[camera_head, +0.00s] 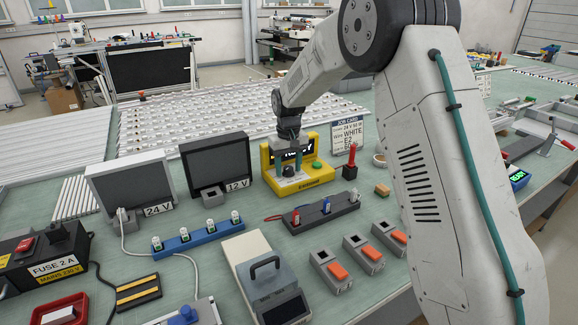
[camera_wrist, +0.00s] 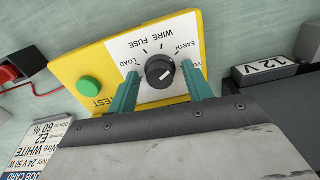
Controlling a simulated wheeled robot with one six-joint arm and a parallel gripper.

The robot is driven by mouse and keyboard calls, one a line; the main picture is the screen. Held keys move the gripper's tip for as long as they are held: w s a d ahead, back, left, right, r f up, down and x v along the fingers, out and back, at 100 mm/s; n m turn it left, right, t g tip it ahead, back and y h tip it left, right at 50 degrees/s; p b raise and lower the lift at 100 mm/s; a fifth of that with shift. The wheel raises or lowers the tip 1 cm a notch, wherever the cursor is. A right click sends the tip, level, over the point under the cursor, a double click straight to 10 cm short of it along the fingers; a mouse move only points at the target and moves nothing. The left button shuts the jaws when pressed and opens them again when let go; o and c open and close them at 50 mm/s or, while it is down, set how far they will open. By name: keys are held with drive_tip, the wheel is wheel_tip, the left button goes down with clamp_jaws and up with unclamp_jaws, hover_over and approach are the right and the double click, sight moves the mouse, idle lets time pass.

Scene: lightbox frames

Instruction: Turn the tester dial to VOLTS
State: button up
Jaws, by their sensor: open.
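The yellow tester (camera_head: 322,179) stands at the table's middle; the wrist view shows its panel (camera_wrist: 76,62) upside down. Its black dial (camera_wrist: 159,70) has a white mark, and LOAD, WIRE, FUSE and EARTH are printed around it. A label starting with VO (camera_wrist: 196,66), partly hidden by a finger, is at the right. The mark sits on the dial's lower right part in the wrist view; which label it indicates I cannot tell. My gripper (camera_wrist: 160,88) is open, with one teal finger on each side of the dial. Contact is not visible. A green button (camera_wrist: 89,89) is beside the dial.
A 12 V box (camera_wrist: 261,74) and a job card (camera_wrist: 38,148) flank the tester. In the head view, monitors (camera_head: 217,160) stand to its left, a red-topped post (camera_head: 350,163) to its right and a dark grey strip (camera_head: 322,215) in front.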

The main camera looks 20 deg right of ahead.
drive_tip(key=c, duration=1)
drive_tip(key=shift+o, duration=0.2)
drive_tip(key=shift+d, duration=0.1)
drive_tip(key=m, duration=0.4)
drive_tip(key=shift+m, duration=1.9)
